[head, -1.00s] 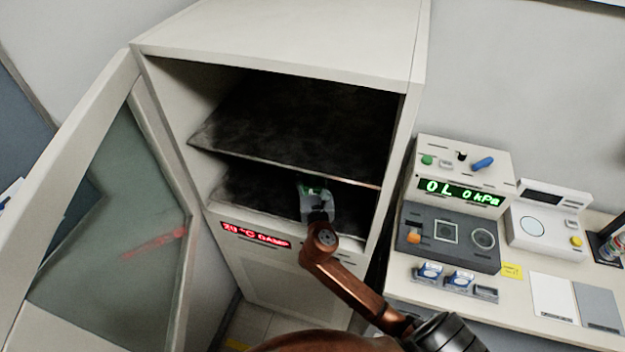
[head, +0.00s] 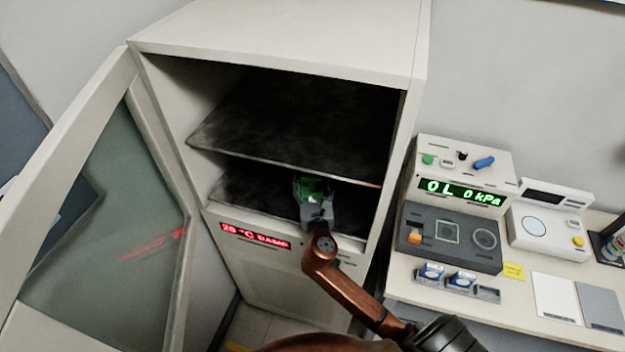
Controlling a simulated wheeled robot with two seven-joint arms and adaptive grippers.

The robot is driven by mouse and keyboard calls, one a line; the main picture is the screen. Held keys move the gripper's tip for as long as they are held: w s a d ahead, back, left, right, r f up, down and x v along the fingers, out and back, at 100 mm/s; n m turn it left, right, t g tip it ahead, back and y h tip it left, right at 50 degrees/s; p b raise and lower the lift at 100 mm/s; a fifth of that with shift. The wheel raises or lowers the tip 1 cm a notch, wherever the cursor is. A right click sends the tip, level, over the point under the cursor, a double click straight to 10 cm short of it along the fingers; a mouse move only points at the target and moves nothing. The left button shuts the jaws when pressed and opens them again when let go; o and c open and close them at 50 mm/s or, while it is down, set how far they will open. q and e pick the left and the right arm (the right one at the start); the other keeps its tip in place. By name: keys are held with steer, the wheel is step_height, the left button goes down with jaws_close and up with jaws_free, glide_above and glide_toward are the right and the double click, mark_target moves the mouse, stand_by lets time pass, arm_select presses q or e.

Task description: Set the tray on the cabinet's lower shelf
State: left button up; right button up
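The cabinet (head: 275,33) stands open, with a dark upper shelf (head: 250,130) and a dark lower shelf (head: 245,196). My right gripper (head: 313,186) is inside the lower opening, over the front part of the lower shelf. A small green and whitish piece (head: 312,190) shows between its fingers; I cannot tell if this is the tray, or if the fingers grip it. No tray shows clearly anywhere else. The gripper hides what lies under it. My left gripper is not in view.
The cabinet's glass door (head: 110,220) is swung open to the left. The upper shelf's front edge is close above my gripper. At the right, a bench holds a pressure unit (head: 450,190) and a white device (head: 548,222). The lower shelf's left part is bare.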

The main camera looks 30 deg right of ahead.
steer(key=shift+r, duration=0.15)
steer(key=v, duration=1.2)
stand_by(1.1)
